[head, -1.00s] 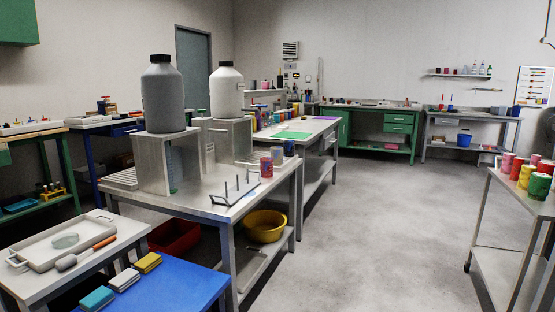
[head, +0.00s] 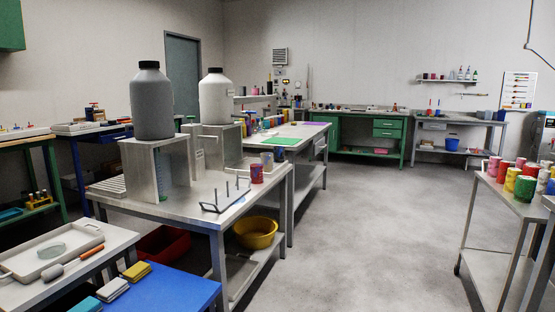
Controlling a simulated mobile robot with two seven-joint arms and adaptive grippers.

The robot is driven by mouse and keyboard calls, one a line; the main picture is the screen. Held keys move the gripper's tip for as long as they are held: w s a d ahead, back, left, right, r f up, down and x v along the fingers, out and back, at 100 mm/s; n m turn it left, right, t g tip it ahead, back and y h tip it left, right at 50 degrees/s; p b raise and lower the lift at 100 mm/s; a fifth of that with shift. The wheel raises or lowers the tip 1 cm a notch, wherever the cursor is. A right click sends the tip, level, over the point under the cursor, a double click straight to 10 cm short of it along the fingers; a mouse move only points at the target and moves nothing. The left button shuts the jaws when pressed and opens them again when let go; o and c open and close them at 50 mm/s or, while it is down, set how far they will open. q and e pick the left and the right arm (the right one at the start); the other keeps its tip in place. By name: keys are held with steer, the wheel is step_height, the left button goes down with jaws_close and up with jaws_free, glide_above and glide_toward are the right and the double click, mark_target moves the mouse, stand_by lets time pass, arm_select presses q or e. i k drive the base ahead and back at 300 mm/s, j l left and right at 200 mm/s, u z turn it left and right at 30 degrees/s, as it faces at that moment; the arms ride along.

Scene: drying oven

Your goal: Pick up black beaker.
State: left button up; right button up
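Several coloured beakers stand together on the grey metal cart (head: 498,190) at the right. They include a pink beaker (head: 494,167), a yellow beaker (head: 512,180) and a green beaker (head: 525,189). Neither of my grippers is in view.
A metal table (head: 190,209) at left centre bears two large jugs, a peg rack and cups. A blue table (head: 175,290) and a yellow bowl (head: 255,233) are near it. Open grey floor (head: 370,230) lies between this table and the cart.

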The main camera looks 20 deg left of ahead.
mark_target(279, 151)
steer(key=i+u, duration=0.2)
steer(key=u, duration=0.2)
steer(key=i+u, duration=0.15)
steer(key=u, duration=0.3)
steer(key=i+l+u, duration=0.15)
steer(key=u, duration=0.25)
steer(key=i+l+u, duration=0.25)
steer(key=i+l, duration=0.15)
steer(key=i+l+u, duration=0.25)
steer(key=l, duration=0.35)
steer(key=i+l, duration=0.2)
steer(key=l, duration=0.15)
steer(key=i+l+u, duration=0.15)
steer(key=i+l, duration=0.25)
steer(key=l, duration=0.3)
steer(key=i+l, duration=0.15)
steer(key=l, duration=0.2)
steer(key=i+l, duration=0.35)
steer(key=l, duration=0.3)
steer(key=i+l, duration=0.2)
steer(key=l, duration=0.15)
steer(key=i+l+u, duration=0.1)
steer(key=l, duration=0.25)
steer(key=i+l, duration=0.2)
steer(key=l, duration=0.15)
